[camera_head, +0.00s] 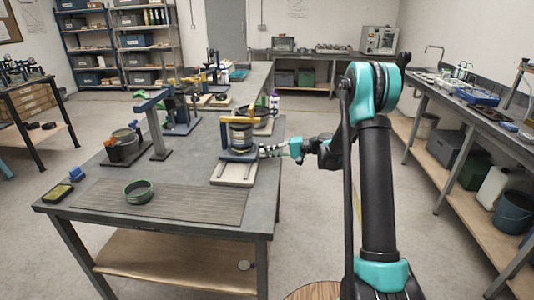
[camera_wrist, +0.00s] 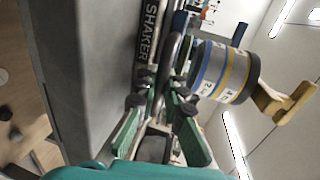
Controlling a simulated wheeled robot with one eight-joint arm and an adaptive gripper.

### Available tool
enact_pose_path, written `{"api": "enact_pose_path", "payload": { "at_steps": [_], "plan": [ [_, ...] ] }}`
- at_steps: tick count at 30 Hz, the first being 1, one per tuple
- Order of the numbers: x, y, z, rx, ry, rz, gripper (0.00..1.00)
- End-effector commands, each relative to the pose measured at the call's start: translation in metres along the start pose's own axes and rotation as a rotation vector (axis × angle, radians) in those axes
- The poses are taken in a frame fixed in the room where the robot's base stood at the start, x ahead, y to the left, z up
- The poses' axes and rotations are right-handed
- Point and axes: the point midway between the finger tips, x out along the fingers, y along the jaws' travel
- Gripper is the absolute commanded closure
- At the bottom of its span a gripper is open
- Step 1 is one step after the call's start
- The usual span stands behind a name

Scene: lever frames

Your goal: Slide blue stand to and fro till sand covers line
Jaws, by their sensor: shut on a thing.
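The blue stand (camera_head: 238,157) is on a cream base on the grey workbench. It carries a round stack of sieves (camera_head: 241,136) with a yellow clamp bar (camera_head: 239,120) across the top. In the wrist view the stack (camera_wrist: 223,71) shows grey, blue and yellow bands with white labels, and the base bears the word SHAKER (camera_wrist: 150,30). My gripper (camera_head: 264,151) reaches in from the right at the stand's right side. In the wrist view its green fingers (camera_wrist: 160,103) are closed on a dark part of the stand. I cannot make out sand or a line.
On the bench are a green-rimmed bowl (camera_head: 139,191) on a ribbed mat (camera_head: 185,203), a yellow-topped tray (camera_head: 57,193), a grey post stand (camera_head: 155,130) and a dark pot (camera_head: 124,147). More devices stand behind the blue stand. The bench's right edge lies beneath my gripper.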

Motion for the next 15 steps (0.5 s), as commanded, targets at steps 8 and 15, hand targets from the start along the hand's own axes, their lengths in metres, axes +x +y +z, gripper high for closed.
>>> {"api": "enact_pose_path", "payload": {
  "at_steps": [8, 15],
  "plan": [
    [0.0, 0.0, 0.02, 0.0, -0.001, 0.001, 1.0],
    [0.0, 0.0, 0.072, 0.0, -0.001, 0.002, 1.0]
  ]
}}
